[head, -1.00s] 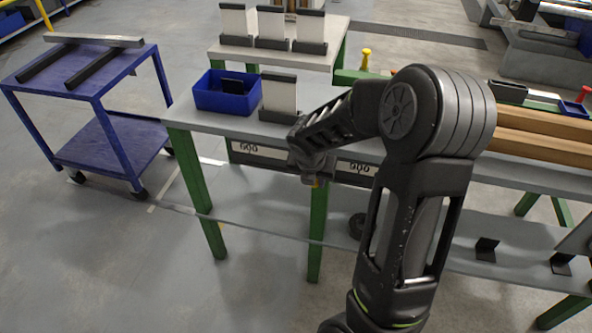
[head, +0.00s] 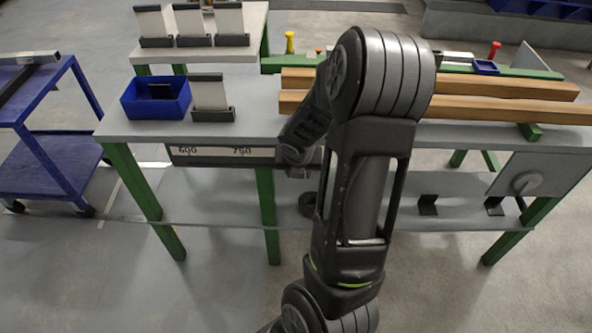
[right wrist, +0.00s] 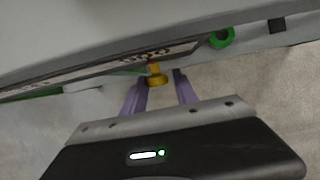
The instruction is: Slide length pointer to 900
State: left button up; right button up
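The length scale (head: 215,154) is a pale strip with dark edges along the table's front, reading 600 and 750 in the head view. My right gripper (head: 298,168) is at the front edge right of 750 and hides the strip there. In the right wrist view the pointer's yellow knob (right wrist: 157,76) sits between the two purple fingertips of my right gripper (right wrist: 160,82). A blurred number, possibly 900, shows on the scale (right wrist: 150,53) just above the knob. My left gripper is out of view.
On the runout table (head: 250,118) stand a blue bin (head: 143,106), an upright plate in a dark holder (head: 209,92) and wooden beams (head: 480,105). A lower shelf (head: 240,205) runs beneath. A blue cart (head: 48,162) stands at left.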

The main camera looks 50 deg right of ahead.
jog(key=o, duration=0.3)
jog(key=shift+o, duration=0.2)
jog(key=shift+r, duration=0.1)
jog(key=p+v, duration=0.2)
jog(key=v, duration=0.5)
jog(key=shift+s+a+r+p, duration=0.2)
jog(key=shift+r+p, duration=0.05)
jog(key=shift+p, duration=0.15)
